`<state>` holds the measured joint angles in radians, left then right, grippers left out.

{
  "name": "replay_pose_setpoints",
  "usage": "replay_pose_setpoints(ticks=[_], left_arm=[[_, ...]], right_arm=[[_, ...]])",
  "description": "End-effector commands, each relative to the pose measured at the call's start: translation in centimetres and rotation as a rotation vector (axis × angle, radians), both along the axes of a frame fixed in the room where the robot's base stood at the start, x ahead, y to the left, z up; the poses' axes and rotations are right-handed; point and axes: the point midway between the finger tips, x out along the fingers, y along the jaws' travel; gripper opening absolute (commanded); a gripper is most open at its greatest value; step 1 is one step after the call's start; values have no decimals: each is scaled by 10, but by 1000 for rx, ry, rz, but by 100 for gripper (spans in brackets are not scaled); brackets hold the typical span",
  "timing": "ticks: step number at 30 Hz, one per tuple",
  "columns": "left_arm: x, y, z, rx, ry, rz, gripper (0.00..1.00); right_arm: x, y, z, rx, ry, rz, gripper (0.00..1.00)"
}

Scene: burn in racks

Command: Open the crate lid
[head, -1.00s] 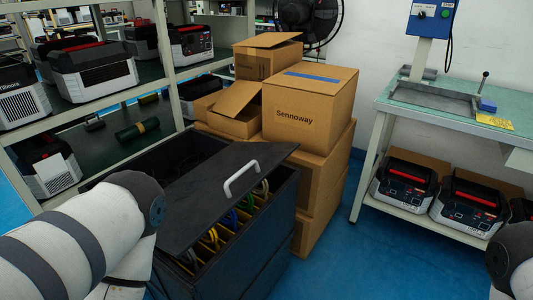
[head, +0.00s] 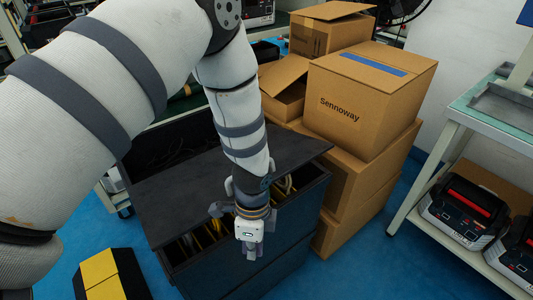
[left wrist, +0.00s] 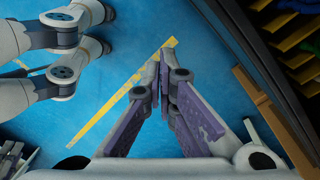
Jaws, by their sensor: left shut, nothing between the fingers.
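The black crate (head: 290,225) stands in the middle of the head view. Its flat black lid (head: 165,203) lies across the top, with open gaps behind and in front of it. Through the front gap, yellow dividers and cables show. The lid's handle is largely hidden by my left arm. My left gripper (head: 250,252) points down at the crate's front side, shut and empty. In the left wrist view its fingers (left wrist: 163,60) meet over blue floor, with the crate's edge and yellow dividers (left wrist: 292,50) to the right. My right gripper is not in view.
Stacked cardboard boxes (head: 365,100) stand close behind and to the right of the crate. A workbench (head: 455,118) with devices on its lower shelf is at the right. A yellow-and-black block (head: 105,275) is on the floor at lower left.

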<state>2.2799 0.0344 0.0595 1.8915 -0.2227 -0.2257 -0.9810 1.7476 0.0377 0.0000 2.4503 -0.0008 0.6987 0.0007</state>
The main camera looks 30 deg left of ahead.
Motion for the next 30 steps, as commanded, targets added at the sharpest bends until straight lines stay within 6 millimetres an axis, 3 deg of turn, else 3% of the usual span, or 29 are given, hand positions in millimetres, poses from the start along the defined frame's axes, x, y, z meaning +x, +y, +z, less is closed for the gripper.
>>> replay_pose_setpoints(ticks=[1, 4, 7, 10, 13, 24, 30], left_arm=[[49, 4, 48, 18, -68, -165, 0], [110, 18, 138, 91, -118, -483, 0], [136, 30, 206, 157, -127, -677, 0], [144, 36, 236, 190, -119, -764, 0], [145, 39, 233, 194, -107, -785, 0], [149, 52, 161, 191, -104, -782, 0], [152, 55, 143, 192, -109, -781, 0]], right_arm=[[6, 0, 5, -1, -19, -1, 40], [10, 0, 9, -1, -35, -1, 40], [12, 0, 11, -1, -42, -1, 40], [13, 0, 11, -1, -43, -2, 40], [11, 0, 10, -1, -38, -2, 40], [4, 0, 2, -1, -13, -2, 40], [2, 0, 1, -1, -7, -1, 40]])
